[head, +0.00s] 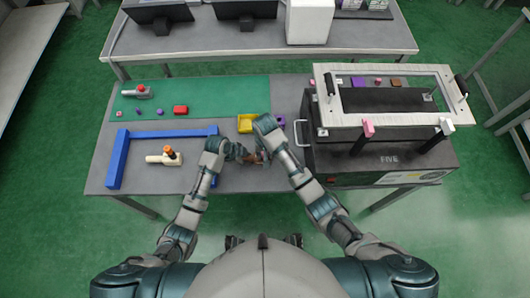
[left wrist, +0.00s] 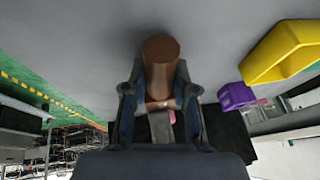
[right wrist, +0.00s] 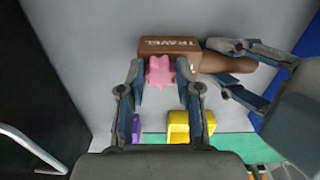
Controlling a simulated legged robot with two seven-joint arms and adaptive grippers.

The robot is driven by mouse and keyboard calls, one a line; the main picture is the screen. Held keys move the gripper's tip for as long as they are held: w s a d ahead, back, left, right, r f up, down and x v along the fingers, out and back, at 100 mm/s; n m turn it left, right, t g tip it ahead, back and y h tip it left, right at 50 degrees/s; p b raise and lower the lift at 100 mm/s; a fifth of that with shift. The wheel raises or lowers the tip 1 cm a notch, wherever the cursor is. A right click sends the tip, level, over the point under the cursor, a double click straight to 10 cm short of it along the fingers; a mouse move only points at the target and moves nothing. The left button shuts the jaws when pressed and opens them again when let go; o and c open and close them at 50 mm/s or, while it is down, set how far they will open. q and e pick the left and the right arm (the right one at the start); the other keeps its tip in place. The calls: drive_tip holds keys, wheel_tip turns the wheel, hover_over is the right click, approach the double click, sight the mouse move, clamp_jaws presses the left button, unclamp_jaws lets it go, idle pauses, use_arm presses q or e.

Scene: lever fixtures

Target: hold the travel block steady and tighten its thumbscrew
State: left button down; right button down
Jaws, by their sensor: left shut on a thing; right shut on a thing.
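The travel block (right wrist: 185,48) is brown, with TRAVEL lettered on its face, and has a rounded brown handle (right wrist: 225,70) at its right in the right wrist view. My left gripper (head: 243,156) is shut on this handle, whose round end also shows in the left wrist view (left wrist: 160,60). The pink lobed thumbscrew (right wrist: 159,71) is at the block's face. My right gripper (right wrist: 160,72) is shut on it, one finger on each side. In the head view, the grippers hide most of the block and the thumbscrew.
A yellow bin (head: 246,124) and a purple object (head: 280,122) lie just beyond the grippers. A blue bracket (head: 117,160) and a white lever fixture (head: 160,158) are at the left. A black machine marked FIVE (head: 375,160) stands close at the right.

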drive_tip(key=m, duration=0.4)
drive_tip(key=shift+w+a, duration=0.1)
drive_tip(key=shift+a, duration=0.05)
drive_tip(key=shift+m, duration=2.1)
drive_tip(key=c, duration=0.8)
unclamp_jaws()
